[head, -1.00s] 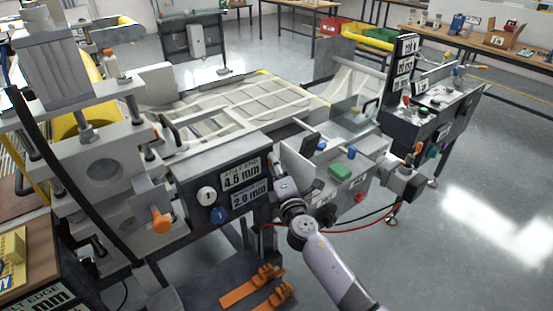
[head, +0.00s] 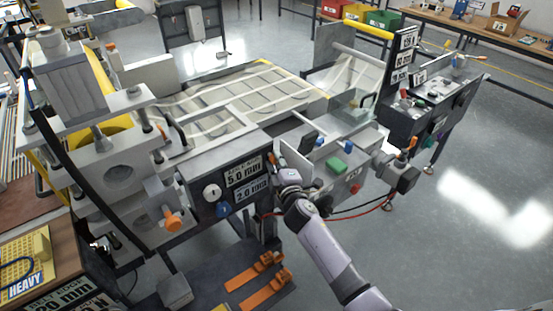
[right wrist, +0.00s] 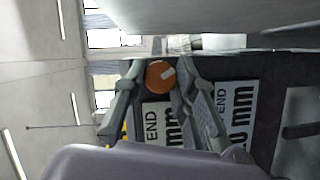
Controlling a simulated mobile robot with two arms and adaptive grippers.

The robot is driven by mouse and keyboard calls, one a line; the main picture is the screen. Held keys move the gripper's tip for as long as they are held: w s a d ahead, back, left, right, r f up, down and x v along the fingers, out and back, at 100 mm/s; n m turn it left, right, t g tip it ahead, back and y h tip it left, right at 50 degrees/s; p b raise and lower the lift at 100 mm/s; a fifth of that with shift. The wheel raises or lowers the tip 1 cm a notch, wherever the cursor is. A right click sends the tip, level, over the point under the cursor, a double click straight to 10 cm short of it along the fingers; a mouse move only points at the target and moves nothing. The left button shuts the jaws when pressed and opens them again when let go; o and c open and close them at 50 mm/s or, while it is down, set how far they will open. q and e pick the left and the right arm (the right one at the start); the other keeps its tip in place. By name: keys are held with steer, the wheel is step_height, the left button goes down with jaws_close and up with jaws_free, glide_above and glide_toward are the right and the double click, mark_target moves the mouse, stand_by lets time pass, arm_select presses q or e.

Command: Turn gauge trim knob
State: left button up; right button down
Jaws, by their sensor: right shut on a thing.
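The orange gauge trim knob (right wrist: 158,80) sits between the two fingers of my right gripper (right wrist: 160,69) in the right wrist view. It bears a pale pointer mark slanting to the upper right. The gripper is shut on the knob. In the head view, the right gripper (head: 277,165) is at the right end of the dark gauge panel (head: 197,178), and little of the knob shows. The upper readout (head: 243,173) reads 5.0 mm and the lower readout (head: 251,191) reads 2.0 mm. My left gripper is not in view.
A white dial (head: 212,191) and a blue knob (head: 223,210) are on the panel left of the readouts. A green button (head: 336,166) is on the box to the right. Orange clamps (head: 262,287) lie on the low shelf. Open floor is at the right.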

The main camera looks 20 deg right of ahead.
steer(key=shift+f, duration=0.1)
steer(key=c, duration=1.6)
jaws_free()
steer(key=shift+s, duration=0.15)
steer(key=s, duration=0.4)
steer(key=s+r, duration=0.1)
steer(key=s, duration=0.6)
steer(key=shift+s+a+r, duration=0.15)
steer(key=shift+s, duration=0.25)
